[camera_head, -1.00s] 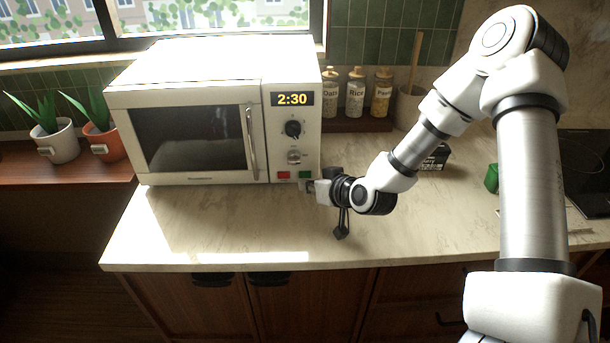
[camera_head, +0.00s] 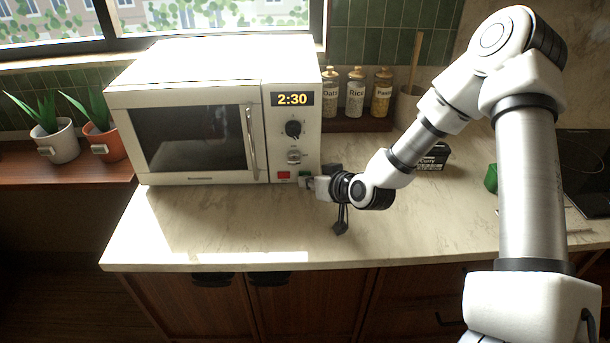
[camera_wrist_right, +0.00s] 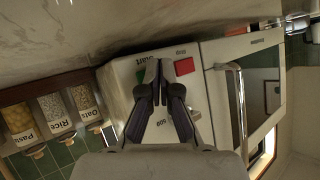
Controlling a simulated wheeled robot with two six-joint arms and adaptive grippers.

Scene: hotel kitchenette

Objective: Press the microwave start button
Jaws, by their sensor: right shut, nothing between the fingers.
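The white microwave (camera_head: 212,75) stands on the counter with its door shut, and its display (camera_head: 292,99) reads 2:30. A red button (camera_head: 283,175) is at the bottom of its panel. The green start button (camera_head: 305,174) beside it is mostly hidden by my right gripper (camera_head: 308,183). In the right wrist view, my right gripper (camera_wrist_right: 157,68) is shut and empty, its fingertips in front of the panel between the green start button (camera_wrist_right: 140,75) and the red button (camera_wrist_right: 184,66). I cannot tell whether the tips touch the panel. My left gripper is out of view.
Jars of oats (camera_head: 329,92), rice (camera_head: 355,93) and pasta (camera_head: 381,92) stand behind the counter, right of the microwave. A black box (camera_head: 434,158) and a green object (camera_head: 491,178) lie farther right. The counter (camera_head: 230,225) in front of the microwave is clear.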

